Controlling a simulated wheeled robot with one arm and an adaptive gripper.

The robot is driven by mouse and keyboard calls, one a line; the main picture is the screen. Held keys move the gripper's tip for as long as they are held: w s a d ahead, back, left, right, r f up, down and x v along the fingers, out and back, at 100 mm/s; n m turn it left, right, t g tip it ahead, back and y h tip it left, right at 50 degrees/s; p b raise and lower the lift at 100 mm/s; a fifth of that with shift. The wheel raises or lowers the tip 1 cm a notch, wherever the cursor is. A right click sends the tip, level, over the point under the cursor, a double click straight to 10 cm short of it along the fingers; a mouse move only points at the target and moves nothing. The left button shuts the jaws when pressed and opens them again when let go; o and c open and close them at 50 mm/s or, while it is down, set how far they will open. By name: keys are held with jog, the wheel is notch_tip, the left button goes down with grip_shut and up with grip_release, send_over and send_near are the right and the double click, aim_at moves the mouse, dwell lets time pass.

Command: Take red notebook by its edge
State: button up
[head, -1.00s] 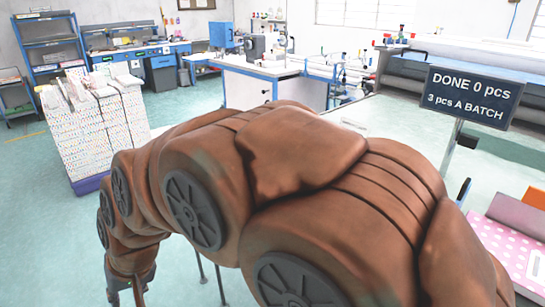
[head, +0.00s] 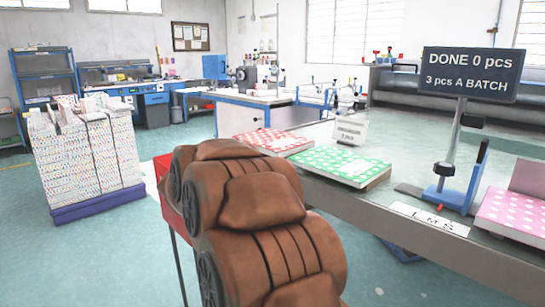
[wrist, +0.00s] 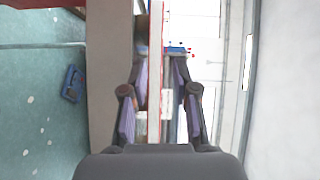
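The red notebook (head: 272,143), with white dots on its cover, lies flat on the grey-green table behind my arm in the head view. In the wrist view, a narrow white strip with a red line, which looks like the notebook seen edge-on (wrist: 155,60), runs between the fingers. My gripper (wrist: 160,62) is open, with one finger on each side of that strip; I see no finger closed on it. In the head view my own brown arm hides the gripper.
A green dotted notebook (head: 342,165) lies to the right of the red one, with a small white sign (head: 350,131) behind. A blue stand (head: 455,190) and a pink dotted notebook (head: 512,215) are farther right. A red-topped stand (head: 163,185) is beside my arm.

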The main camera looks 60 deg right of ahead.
aim_at(258, 141)
jog(key=shift+s+d+f+m+g+h+b, duration=0.15)
jog(key=shift+s+d+m+g+b, duration=0.15)
jog(key=shift+d, duration=1.4)
jog(key=shift+s+d+f+m+g+h+b, duration=0.2)
jog(key=shift+d+m+g, duration=0.25)
jog(key=shift+d, duration=1.3)
jog(key=shift+s+d+f+m+g+h+b, duration=0.15)
jog(key=shift+s+d+m+g+b, duration=0.2)
jog(key=shift+d, duration=1.35)
jog(key=shift+c, duration=0.4)
grip_shut()
jog(key=shift+r, duration=0.1)
